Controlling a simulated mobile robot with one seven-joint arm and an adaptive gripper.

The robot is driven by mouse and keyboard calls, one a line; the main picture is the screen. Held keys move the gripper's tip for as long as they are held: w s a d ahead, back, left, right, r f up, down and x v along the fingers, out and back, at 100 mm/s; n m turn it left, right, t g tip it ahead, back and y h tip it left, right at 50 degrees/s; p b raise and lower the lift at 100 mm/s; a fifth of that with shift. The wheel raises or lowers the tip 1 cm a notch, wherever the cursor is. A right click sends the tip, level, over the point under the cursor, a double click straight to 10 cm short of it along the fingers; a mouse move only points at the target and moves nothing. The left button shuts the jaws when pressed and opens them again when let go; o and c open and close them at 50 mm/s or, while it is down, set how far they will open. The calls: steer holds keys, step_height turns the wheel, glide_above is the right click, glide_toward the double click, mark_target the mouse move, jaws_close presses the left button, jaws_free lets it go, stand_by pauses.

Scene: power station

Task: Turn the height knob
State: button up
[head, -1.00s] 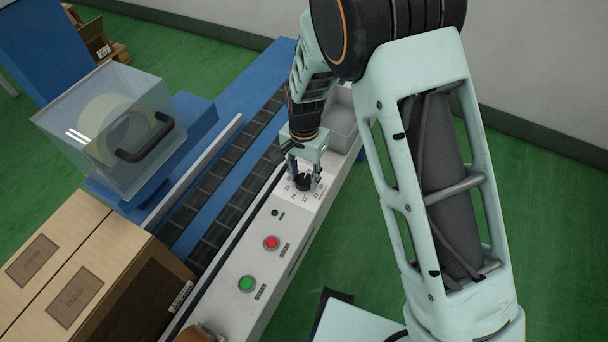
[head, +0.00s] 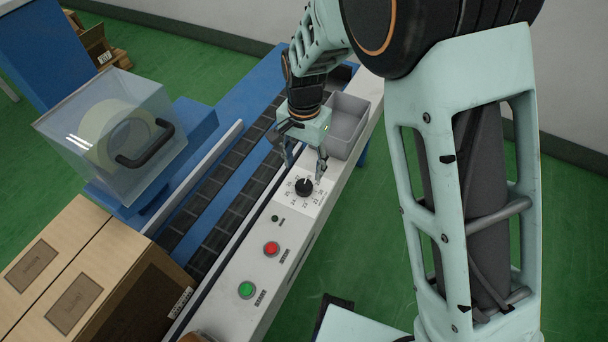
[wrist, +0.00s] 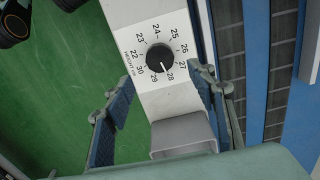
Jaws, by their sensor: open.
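The height knob (head: 303,187) is a round black dial on the white control panel, with a ring of printed numbers around it. In the wrist view the knob (wrist: 160,58) shows a white pointer line aimed near 28. My gripper (head: 305,172) is open above and just behind the knob in the head view, with its fingers apart and nothing between them. In the wrist view the fingers (wrist: 165,108) stand wide on both sides of the panel, and the knob lies beyond their tips, not touched.
A red button (head: 271,248) and a green button (head: 246,289) sit on the panel nearer me. A grey bin (head: 347,125) stands behind the gripper. Left are the conveyor (head: 207,205), a clear cover (head: 110,130) and cardboard boxes (head: 75,275).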

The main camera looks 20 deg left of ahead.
step_height(320, 180, up, 4)
steer(key=shift+r, duration=0.1)
stand_by(0.5)
